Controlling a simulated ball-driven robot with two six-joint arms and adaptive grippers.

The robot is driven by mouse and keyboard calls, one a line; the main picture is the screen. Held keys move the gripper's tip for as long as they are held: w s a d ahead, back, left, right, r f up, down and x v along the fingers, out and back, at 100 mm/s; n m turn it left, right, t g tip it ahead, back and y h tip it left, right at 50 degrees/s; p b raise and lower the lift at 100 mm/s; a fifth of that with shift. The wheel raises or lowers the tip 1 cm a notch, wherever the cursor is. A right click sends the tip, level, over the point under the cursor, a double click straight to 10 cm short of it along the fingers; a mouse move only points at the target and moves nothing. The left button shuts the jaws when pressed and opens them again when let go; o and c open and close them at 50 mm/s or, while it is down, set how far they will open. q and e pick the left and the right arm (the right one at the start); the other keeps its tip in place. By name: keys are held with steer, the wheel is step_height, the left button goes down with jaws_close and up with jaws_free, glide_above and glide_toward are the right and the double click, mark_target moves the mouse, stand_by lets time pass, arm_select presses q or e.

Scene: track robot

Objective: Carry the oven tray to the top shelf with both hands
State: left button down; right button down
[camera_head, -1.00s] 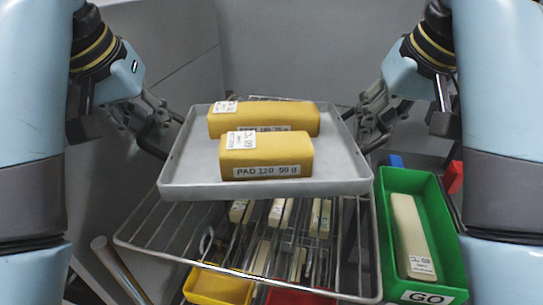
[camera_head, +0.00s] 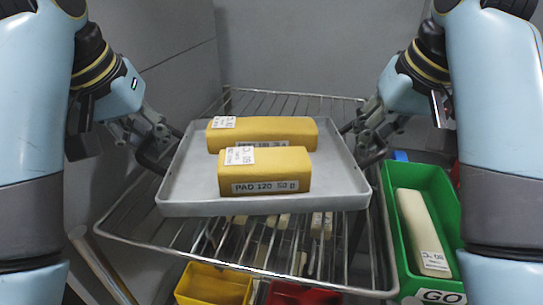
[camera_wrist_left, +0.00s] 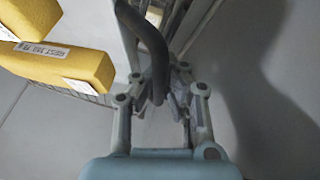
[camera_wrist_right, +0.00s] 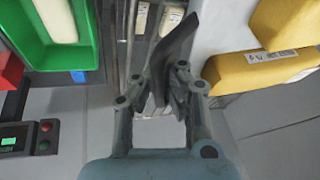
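The oven tray (camera_head: 335,185) is a shallow light-grey tray in the middle of the head view, roughly level. It carries two yellow blocks, one in front (camera_head: 265,172) labelled PAD 120 and one behind (camera_head: 300,130). A dark handle sticks out at each side. My left gripper (camera_head: 152,150) is at the tray's left side, its fingers closed around the dark handle (camera_wrist_left: 150,45). My right gripper (camera_head: 372,148) is at the right side, closed around the other handle (camera_wrist_right: 180,45). The tray appears above a wire shelf (camera_head: 130,230); contact with it cannot be told.
A green bin (camera_head: 455,205) with a pale block (camera_head: 420,230) stands at the right. A yellow bin (camera_head: 212,285) and a red bin (camera_head: 300,297) are below the shelf. Grey walls (camera_head: 300,45) stand behind. A control box with buttons (camera_wrist_right: 30,137) shows in the right wrist view.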

arm_select(q)
steer(key=c, duration=2)
jaws_free()
steer(key=shift+s+d+f, duration=0.1)
steer(key=shift+f, duration=0.35)
arm_select(e)
steer(key=c, duration=2)
jaws_free()
steer(key=shift+d+f, duration=0.25)
steer(key=shift+f, duration=0.1)
arm_select(q)
steer(key=o, duration=0.5)
steer(key=shift+r, duration=0.15)
arm_select(e)
steer(key=o, duration=0.5)
steer(key=shift+a+r, duration=0.1)
steer(key=shift+r, duration=0.05)
